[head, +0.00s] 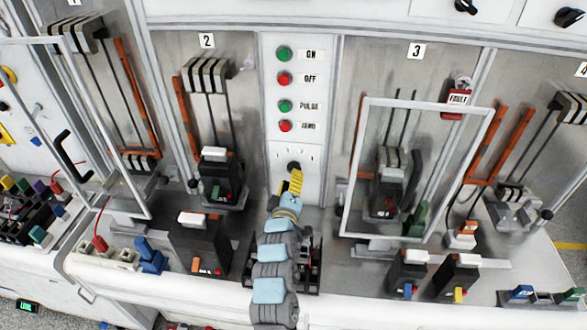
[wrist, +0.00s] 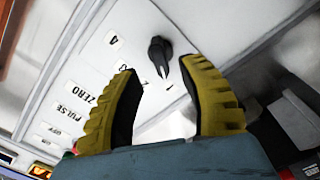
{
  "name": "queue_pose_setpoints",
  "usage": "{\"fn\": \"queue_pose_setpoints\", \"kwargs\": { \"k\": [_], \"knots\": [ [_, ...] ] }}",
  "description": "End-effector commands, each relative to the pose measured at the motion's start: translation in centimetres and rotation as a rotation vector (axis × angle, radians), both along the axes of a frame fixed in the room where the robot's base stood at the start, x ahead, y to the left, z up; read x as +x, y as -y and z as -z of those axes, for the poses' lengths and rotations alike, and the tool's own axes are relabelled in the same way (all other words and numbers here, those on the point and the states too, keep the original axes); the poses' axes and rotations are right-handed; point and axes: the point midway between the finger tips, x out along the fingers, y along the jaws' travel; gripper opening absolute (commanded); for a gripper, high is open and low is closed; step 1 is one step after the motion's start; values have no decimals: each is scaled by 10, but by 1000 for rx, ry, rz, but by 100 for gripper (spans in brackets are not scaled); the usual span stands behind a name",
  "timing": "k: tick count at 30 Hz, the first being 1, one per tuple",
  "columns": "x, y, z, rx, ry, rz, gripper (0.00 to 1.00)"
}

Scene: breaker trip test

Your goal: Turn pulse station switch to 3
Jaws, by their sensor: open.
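The pulse station switch (wrist: 160,52) is a black rotary knob on the white centre panel. In the wrist view its white pointer mark faces down toward the gripper. In the head view the switch (head: 293,166) is a small dark knob below the button column. My gripper (wrist: 158,72) has two yellow ridged fingers, spread open and empty. The knob lies just beyond and between the fingertips, apparently apart from them. In the head view my gripper (head: 297,175) is right below the knob.
Green and red buttons labelled ON, OFF, PULSE and ZERO run above the switch, with the ZERO button (head: 285,126) lowest. Bay 2's breaker (head: 218,175) stands left. Bay 3's clear framed door (head: 415,170) stands right. Black units line the bench in front.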

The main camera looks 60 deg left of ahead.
Motion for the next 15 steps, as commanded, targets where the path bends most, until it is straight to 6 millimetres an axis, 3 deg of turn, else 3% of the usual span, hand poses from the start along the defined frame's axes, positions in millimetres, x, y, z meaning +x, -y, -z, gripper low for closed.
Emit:
{"fn": "queue_pose_setpoints", "kwargs": {
  "k": [15],
  "knots": [
    [27, -38, 1, -2, -1, 0, 41]
  ]
}}
